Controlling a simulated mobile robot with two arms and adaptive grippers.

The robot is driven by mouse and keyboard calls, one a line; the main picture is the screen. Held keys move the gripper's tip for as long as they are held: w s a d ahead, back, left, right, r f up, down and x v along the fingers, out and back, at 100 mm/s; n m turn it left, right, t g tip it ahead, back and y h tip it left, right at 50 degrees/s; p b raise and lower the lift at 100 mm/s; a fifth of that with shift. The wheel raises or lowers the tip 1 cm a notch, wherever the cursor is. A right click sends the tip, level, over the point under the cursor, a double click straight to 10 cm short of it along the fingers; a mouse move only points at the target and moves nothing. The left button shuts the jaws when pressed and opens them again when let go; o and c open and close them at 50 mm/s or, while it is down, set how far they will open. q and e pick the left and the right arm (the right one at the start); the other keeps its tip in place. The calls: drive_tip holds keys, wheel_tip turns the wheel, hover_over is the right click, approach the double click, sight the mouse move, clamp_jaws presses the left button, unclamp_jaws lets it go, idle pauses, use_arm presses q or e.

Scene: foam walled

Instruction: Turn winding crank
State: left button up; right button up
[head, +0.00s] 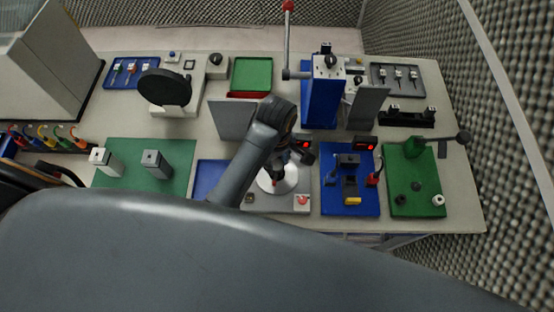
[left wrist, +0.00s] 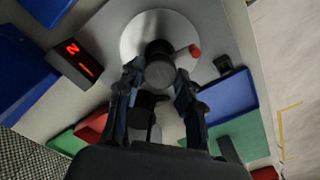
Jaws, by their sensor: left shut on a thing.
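The winding station is a grey plate (head: 290,204) with a pale disc (head: 292,178) on it, partly hidden by my left arm in the head view. In the left wrist view the disc (left wrist: 133,38) carries a dark round knob (left wrist: 160,70) and a red-tipped pin (left wrist: 194,51). My left gripper (head: 279,165) is above the disc. In the left wrist view its fingertips (left wrist: 160,77) stand on both sides of the dark knob, shut on it. A dark part (left wrist: 148,102) lies behind, between the fingers. My right gripper is not in view.
A lit red display (left wrist: 78,54) stands beside the disc. A blue tray (left wrist: 228,97) lies on its other side. In the head view, a blue fixture (head: 345,205) is to the right and a grey upright panel (head: 233,120) is behind. Foam walls bound the table.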

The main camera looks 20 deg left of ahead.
use_arm(q)
drive_tip(key=shift+n, duration=0.6)
idle(0.3)
drive_tip(key=o, duration=1.2)
drive_tip(key=shift+c, duration=0.2)
